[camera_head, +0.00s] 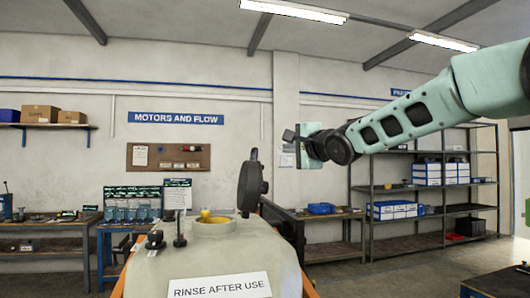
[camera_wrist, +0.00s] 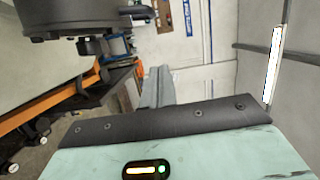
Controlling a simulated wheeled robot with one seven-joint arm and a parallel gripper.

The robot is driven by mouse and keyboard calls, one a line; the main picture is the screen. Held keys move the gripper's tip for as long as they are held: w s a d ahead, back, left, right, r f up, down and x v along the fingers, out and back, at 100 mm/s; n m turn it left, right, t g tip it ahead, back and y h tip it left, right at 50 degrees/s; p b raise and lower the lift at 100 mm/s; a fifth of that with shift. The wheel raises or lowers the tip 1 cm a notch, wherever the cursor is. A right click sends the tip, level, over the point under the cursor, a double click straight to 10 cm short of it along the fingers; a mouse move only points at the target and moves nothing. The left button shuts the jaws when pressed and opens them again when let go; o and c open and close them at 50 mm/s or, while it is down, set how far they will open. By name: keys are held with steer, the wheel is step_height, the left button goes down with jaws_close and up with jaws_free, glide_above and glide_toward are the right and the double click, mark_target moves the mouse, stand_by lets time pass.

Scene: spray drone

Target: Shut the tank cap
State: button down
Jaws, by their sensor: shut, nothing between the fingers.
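The pale tank (camera_head: 225,255) stands at the front of the head view with its filler opening (camera_head: 212,224) uncovered. The dark round tank cap (camera_head: 251,185) stands upright on edge at the right side of the opening. A yellow piece (camera_head: 205,214) shows in the opening. My gripper (camera_head: 290,135) is shut and empty, up and to the right of the cap, apart from it in the picture. In the wrist view my grey fingers (camera_wrist: 157,88) are together. A dark rounded part at upper left there looks like the cap (camera_wrist: 85,18), partly out of frame.
A small dark post (camera_head: 180,232) and a dark knob (camera_head: 155,240) stand left of the opening. A label reading "RINSE AFTER USE" (camera_head: 220,287) is on the tank's front. Workbenches and shelves (camera_head: 430,190) stand behind. The space above the tank's left side looks clear.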

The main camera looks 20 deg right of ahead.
steer(key=w+a+p, duration=0.1)
steer(key=w+a, duration=0.4)
steer(key=w, duration=0.1)
steer(key=shift+a+p, duration=0.25)
steer(key=shift+p, duration=0.05)
steer(key=shift+f, duration=0.1)
stand_by(0.4)
